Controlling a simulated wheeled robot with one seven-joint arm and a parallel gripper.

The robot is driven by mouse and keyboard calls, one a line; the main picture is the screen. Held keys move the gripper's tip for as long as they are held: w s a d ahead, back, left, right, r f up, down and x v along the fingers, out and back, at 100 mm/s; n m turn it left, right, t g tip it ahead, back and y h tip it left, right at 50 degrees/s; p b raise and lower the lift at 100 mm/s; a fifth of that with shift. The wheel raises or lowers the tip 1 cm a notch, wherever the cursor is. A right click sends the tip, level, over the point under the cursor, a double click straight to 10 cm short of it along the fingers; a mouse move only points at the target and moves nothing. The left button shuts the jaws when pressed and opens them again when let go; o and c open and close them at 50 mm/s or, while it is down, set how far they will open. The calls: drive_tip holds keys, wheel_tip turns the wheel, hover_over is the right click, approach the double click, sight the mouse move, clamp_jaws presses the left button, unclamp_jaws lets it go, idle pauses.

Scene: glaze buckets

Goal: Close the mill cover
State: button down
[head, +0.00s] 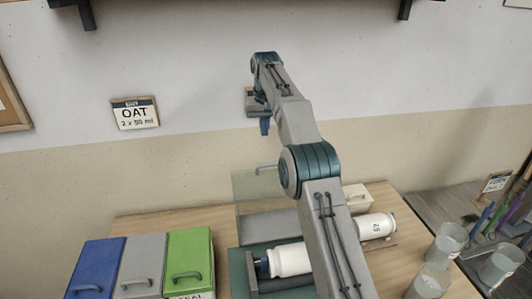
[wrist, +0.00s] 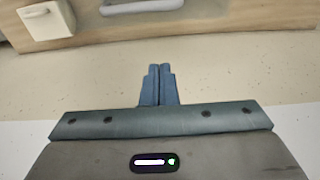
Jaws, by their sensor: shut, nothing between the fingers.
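The mill has a teal base (head: 238,270) on the table and carries a white jar (head: 292,260) lying on its side. The clear mill cover (head: 252,190) stands raised at the back of the mill, with a handle (head: 265,167) at its top. My arm hides part of the mill and the cover's right side. My gripper (head: 265,128) is high in front of the wall, above the cover and apart from it, fingers pointing down. In the wrist view my gripper (wrist: 158,72) is shut and empty.
Blue (head: 95,262), grey (head: 140,262) and green (head: 190,258) lidded bins stand at left. A beige box (head: 355,194) sits behind my arm. Another white jar (head: 375,226) lies right of my arm. Clear beakers (head: 448,243) stand at right. A shelf (head: 250,4) overhangs above.

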drive_tip(key=b, duration=0.2)
approach(266, 169)
drive_tip(key=w+a+f, duration=0.1)
drive_tip(key=w+f, duration=0.3)
drive_tip(key=f, duration=0.2)
drive_tip(key=shift+s+d+r+p, duration=0.1)
drive_tip(key=shift+s+r, duration=0.2)
drive_tip(key=shift+s, duration=0.3)
drive_tip(key=shift+s+d+r+p, duration=0.15)
drive_tip(key=shift+s+r, duration=0.1)
drive_tip(key=shift+s, duration=0.3)
drive_tip(key=shift+s+d+r+p, duration=0.1)
drive_tip(key=shift+s+r, duration=0.2)
drive_tip(key=shift+s, duration=0.3)
drive_tip(key=shift+d+b, duration=0.1)
drive_tip(key=shift+b, duration=0.2)
